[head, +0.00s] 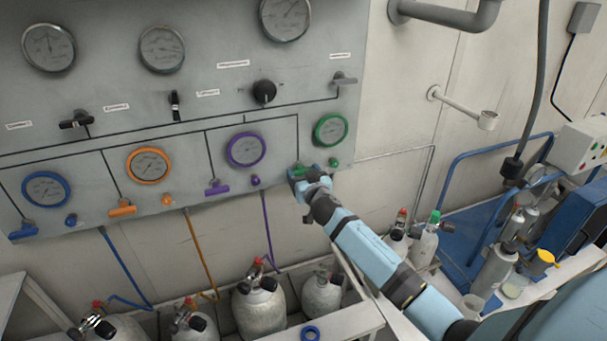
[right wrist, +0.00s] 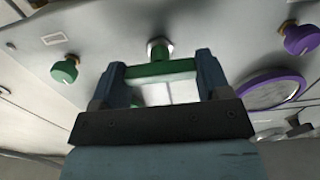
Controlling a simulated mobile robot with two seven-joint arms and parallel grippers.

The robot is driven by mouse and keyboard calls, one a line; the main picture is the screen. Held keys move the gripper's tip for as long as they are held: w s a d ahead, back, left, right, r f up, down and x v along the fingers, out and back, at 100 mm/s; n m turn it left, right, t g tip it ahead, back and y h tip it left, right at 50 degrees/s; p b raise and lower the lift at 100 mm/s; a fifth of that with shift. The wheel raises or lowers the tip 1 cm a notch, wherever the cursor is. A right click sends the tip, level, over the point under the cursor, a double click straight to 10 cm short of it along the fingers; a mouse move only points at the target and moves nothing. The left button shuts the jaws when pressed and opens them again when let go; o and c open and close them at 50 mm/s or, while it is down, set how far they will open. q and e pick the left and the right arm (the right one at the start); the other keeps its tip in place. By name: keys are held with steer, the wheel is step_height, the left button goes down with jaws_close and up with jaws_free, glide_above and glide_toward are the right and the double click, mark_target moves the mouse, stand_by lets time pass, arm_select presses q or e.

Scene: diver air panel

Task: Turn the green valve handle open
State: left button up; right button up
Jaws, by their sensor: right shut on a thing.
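The green valve handle (right wrist: 160,70) is a short bar on a metal stem on the grey panel (head: 215,100). In the right wrist view it lies crosswise between the two fingers of my right gripper (right wrist: 160,82). The right gripper is shut on it, with one finger at each end of the bar. In the head view the right gripper (head: 303,175) is at the panel's lower right, below the green-rimmed gauge (head: 331,130), and hides most of the handle. A small green knob (head: 333,162) sits just right of it. My left gripper is not in view.
Blue (head: 24,231), orange (head: 122,208) and purple (head: 216,187) handles line the panel to the left. Gas cylinders (head: 257,305) stand below the panel. A blue rail frame (head: 475,165) and bottles are at the right.

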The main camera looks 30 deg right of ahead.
steer(key=shift+a+n+p, duration=0.1)
steer(key=shift+n+p, duration=0.3)
steer(key=shift+n, duration=7.5)
steer(key=o, duration=0.9)
steer(key=shift+o, duration=0.2)
